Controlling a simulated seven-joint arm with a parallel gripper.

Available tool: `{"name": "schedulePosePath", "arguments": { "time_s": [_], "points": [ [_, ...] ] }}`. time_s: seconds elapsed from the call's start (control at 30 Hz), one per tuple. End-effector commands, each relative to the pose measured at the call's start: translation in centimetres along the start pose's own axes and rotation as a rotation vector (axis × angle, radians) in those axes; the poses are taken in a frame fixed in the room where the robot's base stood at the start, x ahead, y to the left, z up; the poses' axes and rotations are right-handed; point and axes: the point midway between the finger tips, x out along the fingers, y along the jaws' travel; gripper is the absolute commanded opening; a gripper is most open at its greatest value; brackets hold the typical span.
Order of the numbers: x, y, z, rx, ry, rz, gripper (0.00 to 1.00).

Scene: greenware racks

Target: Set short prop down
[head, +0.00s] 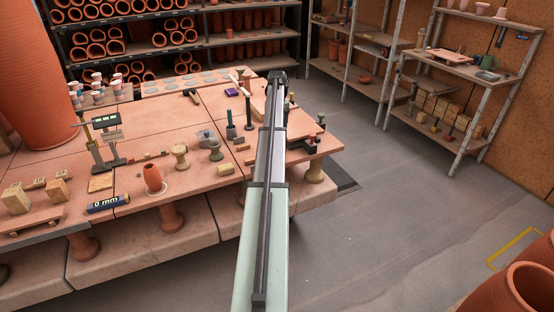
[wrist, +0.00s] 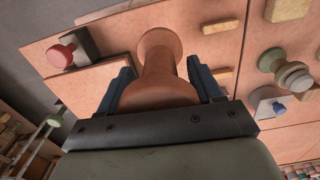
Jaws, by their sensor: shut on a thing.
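The short prop (wrist: 158,68), a terracotta spool with a narrow waist and flared ends, is in my gripper (wrist: 160,66) in the wrist view. The dark blue fingers are shut on it, one on each side. One flared end points away from the palm, over the terracotta-coloured tabletop (wrist: 215,58). I cannot tell whether that end touches the tabletop. In the head view my arm reaches over the right part of the worktable (head: 150,118) and hides the gripper and the prop.
In the wrist view, a red knob on a dark block (wrist: 62,54), a small wooden bar (wrist: 220,27) and a greenish spool (wrist: 270,59) stand nearby. Floor lies right.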

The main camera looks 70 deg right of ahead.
Motion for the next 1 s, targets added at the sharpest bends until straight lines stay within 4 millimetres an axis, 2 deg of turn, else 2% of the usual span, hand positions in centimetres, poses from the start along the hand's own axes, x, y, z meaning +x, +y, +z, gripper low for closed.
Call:
{"name": "schedulePosePath", "arguments": {
  "time_s": [0.17, 0.5, 0.73, 1.0],
  "points": [
    [0.5, 0.0, 0.0, -0.044, 0.0, 0.0, 0.22],
    [5.3, -0.1, 0.1, -0.046, -0.001, 0.0, 0.22],
    [7.1, -0.1, 0.0, -0.045, 0.0, 0.0, 0.22],
    [9.9, -0.1, 0.0, -0.045, 0.0, 0.0, 0.22]
  ]
}}
